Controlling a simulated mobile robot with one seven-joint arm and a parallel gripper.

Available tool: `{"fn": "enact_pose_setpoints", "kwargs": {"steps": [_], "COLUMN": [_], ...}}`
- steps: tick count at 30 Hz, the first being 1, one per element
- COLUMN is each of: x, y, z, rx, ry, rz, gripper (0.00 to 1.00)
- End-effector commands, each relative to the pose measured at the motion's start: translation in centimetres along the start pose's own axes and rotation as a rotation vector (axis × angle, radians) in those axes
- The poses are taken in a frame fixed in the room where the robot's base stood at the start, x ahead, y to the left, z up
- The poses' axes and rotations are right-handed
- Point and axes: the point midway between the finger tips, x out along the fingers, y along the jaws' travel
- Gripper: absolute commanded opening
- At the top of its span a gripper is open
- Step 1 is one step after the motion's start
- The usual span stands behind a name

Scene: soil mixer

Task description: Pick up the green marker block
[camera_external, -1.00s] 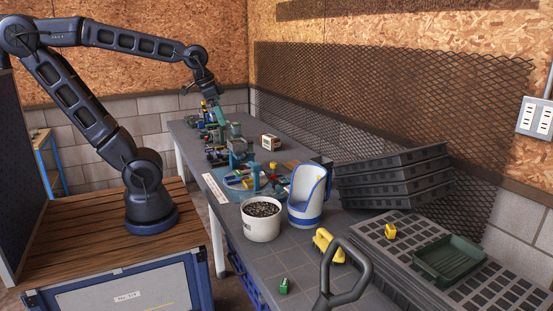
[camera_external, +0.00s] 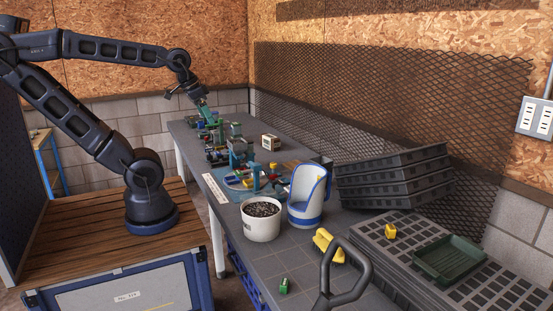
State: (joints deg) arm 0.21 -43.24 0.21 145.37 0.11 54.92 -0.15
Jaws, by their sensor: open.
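A small green block (camera_external: 284,286) stands on the near part of the grey table, left of the dark looped handle. My gripper (camera_external: 206,110) is far from it, at the back end of the table, above a cluster of small machine parts. The fingers look greenish and small at this distance. The gripper is open, and I see nothing held in it.
A white pot of dark soil (camera_external: 261,220) and a white-blue scoop (camera_external: 307,195) stand mid-table. A yellow block (camera_external: 328,245) lies near the looped handle (camera_external: 346,275). Stacked black trays (camera_external: 395,175) and a green tray (camera_external: 450,258) are at right. Bare table surrounds the green block.

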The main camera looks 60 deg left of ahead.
Motion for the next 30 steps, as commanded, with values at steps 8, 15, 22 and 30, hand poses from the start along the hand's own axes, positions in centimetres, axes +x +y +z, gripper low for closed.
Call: {"fn": "enact_pose_setpoints", "kwargs": {"steps": [8,15,22,30], "x": [0.0,0.3,3.4,8.6], "y": [0.0,0.3,3.5,9.8], "z": [0.0,-0.4,-3.1,-6.2], "rx": [0.0,0.009,0.078,0.175], "ry": [0.0,-0.002,-0.014,-0.032], "rz": [0.0,0.009,0.085,0.181], "gripper": [0.58,0.58,0.58,0.58]}}
